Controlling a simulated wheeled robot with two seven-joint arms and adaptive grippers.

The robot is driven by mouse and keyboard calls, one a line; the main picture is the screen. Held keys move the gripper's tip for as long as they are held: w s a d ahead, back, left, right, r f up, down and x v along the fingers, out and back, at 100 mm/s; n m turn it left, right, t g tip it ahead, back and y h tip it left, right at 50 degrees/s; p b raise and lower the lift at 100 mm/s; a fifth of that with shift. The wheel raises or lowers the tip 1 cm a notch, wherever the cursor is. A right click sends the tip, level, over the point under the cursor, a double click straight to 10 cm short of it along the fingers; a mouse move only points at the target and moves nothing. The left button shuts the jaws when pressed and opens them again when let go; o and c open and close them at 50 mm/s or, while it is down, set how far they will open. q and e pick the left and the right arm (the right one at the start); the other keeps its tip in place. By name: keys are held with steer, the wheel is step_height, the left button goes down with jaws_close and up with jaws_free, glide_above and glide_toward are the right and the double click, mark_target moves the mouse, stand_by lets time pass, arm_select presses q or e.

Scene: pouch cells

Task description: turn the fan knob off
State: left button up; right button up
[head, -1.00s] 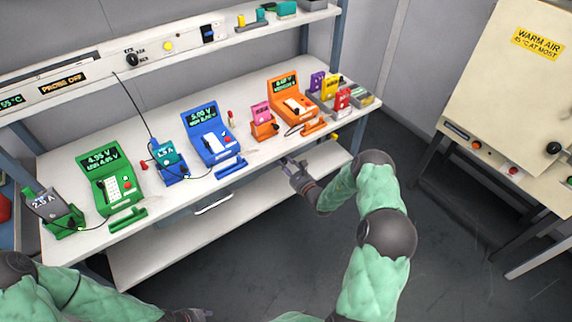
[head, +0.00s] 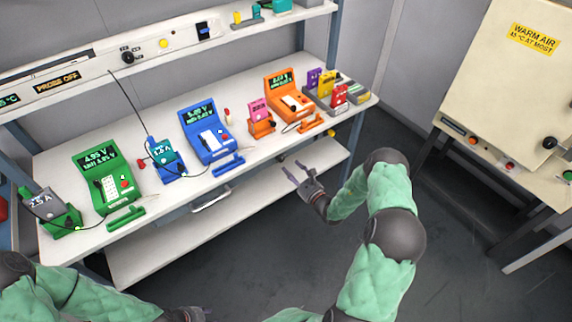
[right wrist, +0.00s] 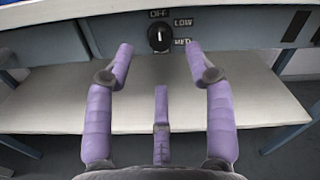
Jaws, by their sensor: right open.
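The fan knob (right wrist: 159,38) is a round black knob on a grey panel in the right wrist view. OFF stands above it, LOW at upper right and MED at right. Its white mark looks upright, in line with OFF. My right gripper (right wrist: 165,62) is open, its purple fingers spread below and to either side of the knob, with nothing between them. In the head view my right gripper (head: 296,170) is in front of the bench, apart from it. My left gripper (head: 200,312) shows only partly at the bottom edge; its jaws are unclear.
The bench top (head: 75,155) carries green, blue and orange devices with cables. A lower shelf (head: 150,262) is bare. A warm air cabinet (head: 500,90) stands at right. The floor between is clear.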

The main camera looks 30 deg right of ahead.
steer(key=s, duration=0.5)
steer(key=shift+s+d, duration=0.2)
steer(key=shift+s, duration=0.1)
steer(key=s+a+f+n+g+y, duration=0.2)
steer(key=a+g+y, duration=0.1)
steer(key=a, duration=0.4)
steer(key=s+a+f+n+g+y, duration=0.2)
steer(key=a+n+g+y, duration=0.1)
steer(key=a, duration=0.4)
steer(key=s+a+f+n+g+y, duration=0.2)
steer(key=a+g+y, duration=0.15)
steer(key=a, duration=0.45)
steer(key=s+a+f+n+g+h, duration=0.25)
steer(key=s+n+g, duration=0.2)
steer(key=s, duration=0.25)
steer(key=s+a+f+n+g+h, duration=0.1)
steer(key=s+f+n+g+h, duration=0.15)
steer(key=s+n, duration=0.35)
steer(key=s+a+f+n+g+h, duration=0.1)
steer(key=s+a+f+n+g, duration=0.2)
steer(key=s+n, duration=0.35)
steer(key=w+n+t, duration=0.1)
steer(key=w+a+r+n+t, duration=0.1)
steer(key=w+n, duration=0.1)
steer(key=shift+r+h, duration=0.2)
steer(key=shift+h, duration=0.15)
